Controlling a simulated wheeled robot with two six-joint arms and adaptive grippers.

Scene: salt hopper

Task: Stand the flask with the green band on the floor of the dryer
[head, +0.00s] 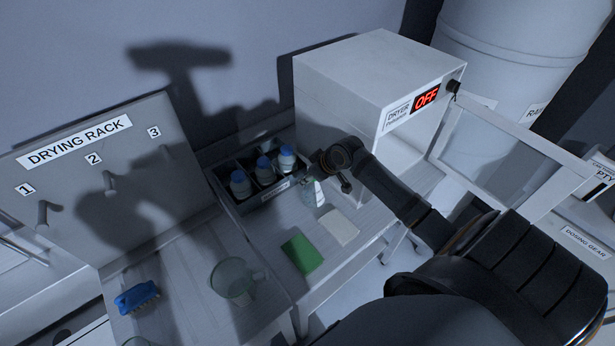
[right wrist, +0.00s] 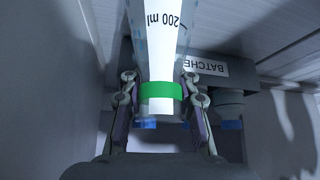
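The flask with the green band (right wrist: 160,91) is clear glass with a white "200 ml" scale. My right gripper (right wrist: 160,100) has its fingers on either side of the flask at the green band and appears closed on it. In the head view the flask (head: 314,192) shows partly below my right gripper (head: 332,172), beside the dryer's near left side and close to the bottle crate. The dryer (head: 352,75) is a pale box with a red "OFF" display. Its door (head: 490,150) stands open to the right. The dryer floor is hidden. My left gripper is not in view.
A grey crate (head: 262,197) holds blue-capped bottles behind the flask. A green pad (head: 302,254) and a white pad (head: 339,228) lie on the table. A glass beaker (head: 233,280) and blue brush (head: 137,296) are nearer. The drying rack (head: 120,190) with pegs stands left.

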